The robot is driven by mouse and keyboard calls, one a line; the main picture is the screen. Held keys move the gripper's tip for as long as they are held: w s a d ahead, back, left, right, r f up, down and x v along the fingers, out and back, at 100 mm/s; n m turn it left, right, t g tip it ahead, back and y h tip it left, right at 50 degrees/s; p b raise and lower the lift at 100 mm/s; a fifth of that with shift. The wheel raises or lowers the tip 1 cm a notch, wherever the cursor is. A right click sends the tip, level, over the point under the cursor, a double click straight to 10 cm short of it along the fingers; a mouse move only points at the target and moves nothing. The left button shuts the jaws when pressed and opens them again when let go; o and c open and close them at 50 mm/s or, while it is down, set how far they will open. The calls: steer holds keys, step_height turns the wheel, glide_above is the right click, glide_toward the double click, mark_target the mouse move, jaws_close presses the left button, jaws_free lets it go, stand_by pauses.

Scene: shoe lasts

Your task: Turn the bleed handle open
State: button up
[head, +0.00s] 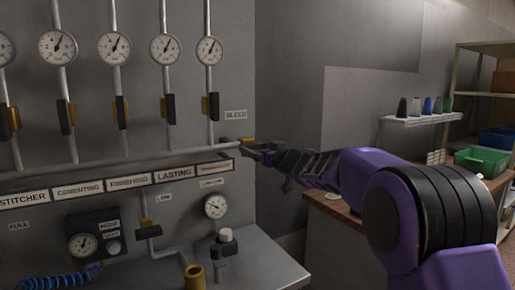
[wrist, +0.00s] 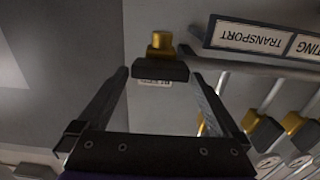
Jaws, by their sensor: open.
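The bleed handle (wrist: 160,70) is a short black bar on a brass valve body (wrist: 160,45) at the end of the grey pipe. In the wrist view it lies crosswise between the tips of my open gripper (wrist: 160,78), with a small gap at each side. In the head view my gripper (head: 264,151) is at the pipe's right end, just below the BLEED label (head: 236,114). The brass of the valve (head: 247,141) shows there, but my fingers largely hide the handle. I cannot tell whether they touch it.
Several gauges (head: 114,46) with black-handled brass valves (head: 121,112) stand along the pipe (head: 110,164) to the left. A label strip (head: 174,174) runs under it. A metal ledge (head: 255,262) is below; a wooden bench (head: 335,207) with a green bin (head: 482,161) is right.

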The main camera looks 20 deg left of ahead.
steer(key=shift+w+a, duration=0.25)
steer(key=shift+a, duration=0.1)
steer(key=c, duration=1)
